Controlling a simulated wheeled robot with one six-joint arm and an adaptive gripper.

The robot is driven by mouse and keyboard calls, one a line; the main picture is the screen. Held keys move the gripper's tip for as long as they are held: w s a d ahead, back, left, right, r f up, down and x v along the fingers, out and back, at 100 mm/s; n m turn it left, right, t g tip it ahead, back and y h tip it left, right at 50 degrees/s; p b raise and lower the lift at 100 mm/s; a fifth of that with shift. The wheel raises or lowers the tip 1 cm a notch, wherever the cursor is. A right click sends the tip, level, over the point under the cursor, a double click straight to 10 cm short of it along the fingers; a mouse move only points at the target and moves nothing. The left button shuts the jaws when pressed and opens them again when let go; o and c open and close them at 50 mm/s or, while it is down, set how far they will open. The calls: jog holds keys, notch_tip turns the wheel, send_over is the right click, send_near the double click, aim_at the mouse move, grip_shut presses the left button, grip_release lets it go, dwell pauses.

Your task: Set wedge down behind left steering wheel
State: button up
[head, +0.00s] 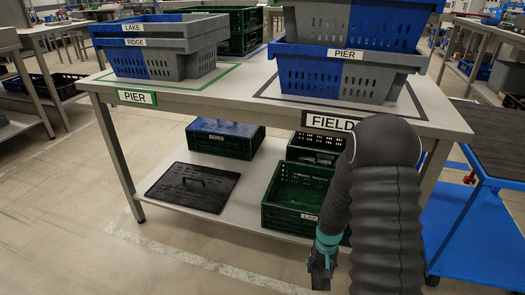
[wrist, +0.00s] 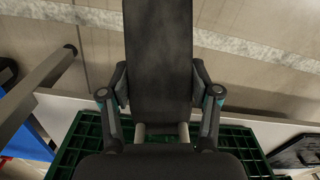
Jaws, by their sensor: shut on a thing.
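My gripper (head: 322,268) hangs low in front of the table's lower shelf, beside the open green LAKE crate. In the wrist view my gripper (wrist: 160,95) has its fingers on both sides of a long, flat black piece, which I take to be the wedge (wrist: 158,50). It extends from between the fingers to the picture's top edge. In the head view the held piece is too small and dark to make out. I see no steering wheel in either view.
The open green crate (head: 270,218) and a flat black lid (head: 193,187) are on the lower shelf. Behind are a blue-topped FIELD crate (head: 224,138) and another green crate (head: 318,142). Blue-grey crates (head: 345,78) stand on the table. A blue cart (head: 475,235) is at right.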

jog(key=shift+n, duration=0.5)
jog(key=a+r, duration=0.1)
jog(key=r, duration=0.1)
jog(key=w+a+r+p, duration=0.1)
jog(key=r, duration=0.1)
jog(key=w+a+r, duration=0.1)
jog(key=r, duration=0.2)
jog(key=shift+r, duration=0.1)
jog(key=shift+a+r, duration=0.2)
jog(key=shift+r, duration=0.1)
jog(key=shift+a, duration=0.15)
